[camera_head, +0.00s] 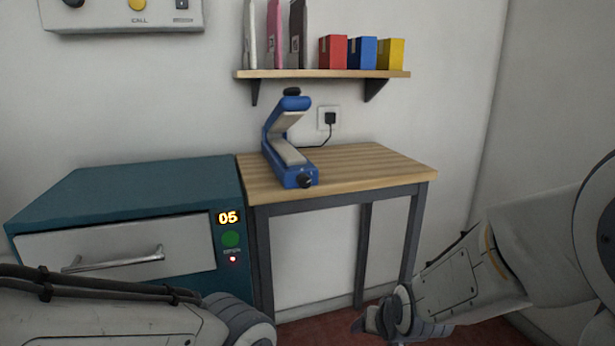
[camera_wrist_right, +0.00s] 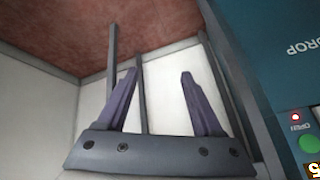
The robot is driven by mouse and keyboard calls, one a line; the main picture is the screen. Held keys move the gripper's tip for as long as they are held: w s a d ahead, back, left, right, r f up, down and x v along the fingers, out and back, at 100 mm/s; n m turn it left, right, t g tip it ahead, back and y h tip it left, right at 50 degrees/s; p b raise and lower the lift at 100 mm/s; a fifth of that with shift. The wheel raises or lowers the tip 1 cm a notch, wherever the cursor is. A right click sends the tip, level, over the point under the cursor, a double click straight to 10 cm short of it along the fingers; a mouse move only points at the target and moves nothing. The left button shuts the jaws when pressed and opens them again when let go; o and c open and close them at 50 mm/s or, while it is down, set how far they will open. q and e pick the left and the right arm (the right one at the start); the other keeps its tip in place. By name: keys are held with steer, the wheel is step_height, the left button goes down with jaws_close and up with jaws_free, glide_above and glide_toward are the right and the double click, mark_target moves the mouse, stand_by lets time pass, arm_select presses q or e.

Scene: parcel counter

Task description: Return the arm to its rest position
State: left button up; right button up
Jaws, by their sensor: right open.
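My right arm comes in from the right in the head view, low and in front of the wooden table (camera_head: 350,168). Its gripper shows only partly there, near the bottom edge. In the right wrist view my right gripper (camera_wrist_right: 158,80) is open, with its two dark fingers apart and nothing between them. My left arm crosses the bottom left of the head view, and its gripper is out of the frame.
A blue heat sealer (camera_head: 290,165) stands open on the table. Left is a teal cabinet (camera_head: 120,190) with a closed white drawer (camera_head: 120,258) and an "05" display. A shelf (camera_head: 325,74) above holds coloured boxes and upright packets. Red floor (camera_wrist_right: 80,25) shows under the table.

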steer(key=s+d+f+n+g+h, duration=0.1)
steer(key=s+d+f+n+g, duration=0.2)
steer(key=s+d, duration=0.4)
steer(key=s+a+r+n+g+y+p, duration=0.1)
steer(key=s+a+r+n+g, duration=0.15)
steer(key=s+a+r, duration=0.4)
steer(key=s+a+r+n+g+p, duration=0.1)
steer(key=s+a+r+n+p, duration=0.2)
steer(key=s+a, duration=0.6)
step_height(320, 180, up, 37)
steer(key=p, duration=3.6)
steer(key=shift+w+d+n+p, duration=0.25)
steer(key=shift+d+n+p, duration=0.05)
steer(key=shift+n+p, duration=0.05)
